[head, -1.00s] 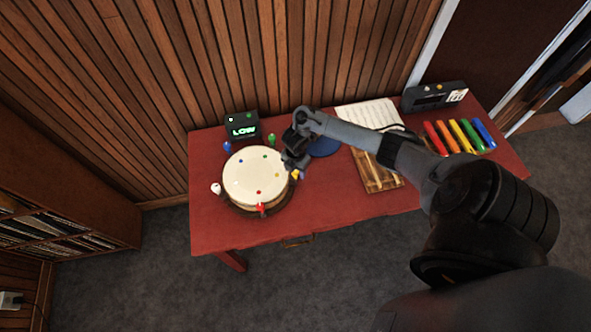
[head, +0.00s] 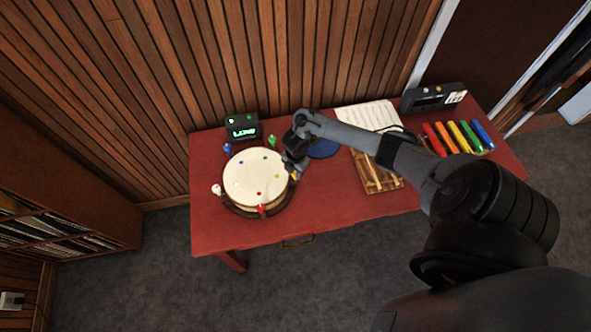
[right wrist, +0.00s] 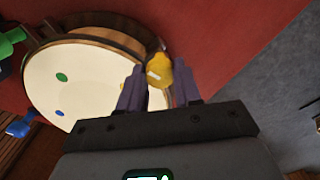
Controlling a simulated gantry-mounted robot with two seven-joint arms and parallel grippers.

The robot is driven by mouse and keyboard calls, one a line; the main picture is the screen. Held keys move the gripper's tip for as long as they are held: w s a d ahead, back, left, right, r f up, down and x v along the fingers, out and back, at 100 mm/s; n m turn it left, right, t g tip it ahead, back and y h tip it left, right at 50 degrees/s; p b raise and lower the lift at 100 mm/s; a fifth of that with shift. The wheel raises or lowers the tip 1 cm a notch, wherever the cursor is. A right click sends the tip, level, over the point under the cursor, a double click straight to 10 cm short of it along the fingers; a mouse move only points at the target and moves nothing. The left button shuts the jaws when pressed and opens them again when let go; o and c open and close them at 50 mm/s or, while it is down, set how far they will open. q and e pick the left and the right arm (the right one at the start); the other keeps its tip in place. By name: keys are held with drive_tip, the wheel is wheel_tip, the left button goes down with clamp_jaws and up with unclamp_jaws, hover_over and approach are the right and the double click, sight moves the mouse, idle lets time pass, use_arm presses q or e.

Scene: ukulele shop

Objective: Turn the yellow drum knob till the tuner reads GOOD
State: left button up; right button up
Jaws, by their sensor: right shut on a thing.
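The round drum (head: 256,178) with a cream skin and coloured knobs around its rim sits at the table's left. Its yellow knob (right wrist: 159,72) is on the right side and partly hidden in the head view. My right gripper (right wrist: 160,86) is shut on the yellow knob, one purple-grey finger on each side; in the head view it (head: 293,170) reaches the drum's right edge from above. The black tuner (head: 242,126) behind the drum shows green letters that look like LOW, blurred. My left gripper is not in view.
Red (head: 262,210), white (head: 216,190), blue (head: 227,148) and green (head: 272,142) knobs ring the drum. A blue disc (head: 323,148), sheet music (head: 368,115), a wooden tray (head: 370,186), coloured bars (head: 459,136) and a black box (head: 434,97) are farther right on the red table (head: 222,228).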

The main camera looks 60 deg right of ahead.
drive_tip(key=m+p, duration=0.3)
drive_tip(key=shift+r, duration=0.15)
drive_tip(key=shift+m+p, duration=0.55)
drive_tip(key=shift+m, duration=0.35)
drive_tip(key=o, duration=1)
drive_tip(key=shift+o, duration=0.2)
wheel_tip(320, 180, up, 11)
drive_tip(key=p, duration=0.1)
drive_tip(key=shift+f+p, duration=0.2)
drive_tip(key=shift+p, duration=0.15)
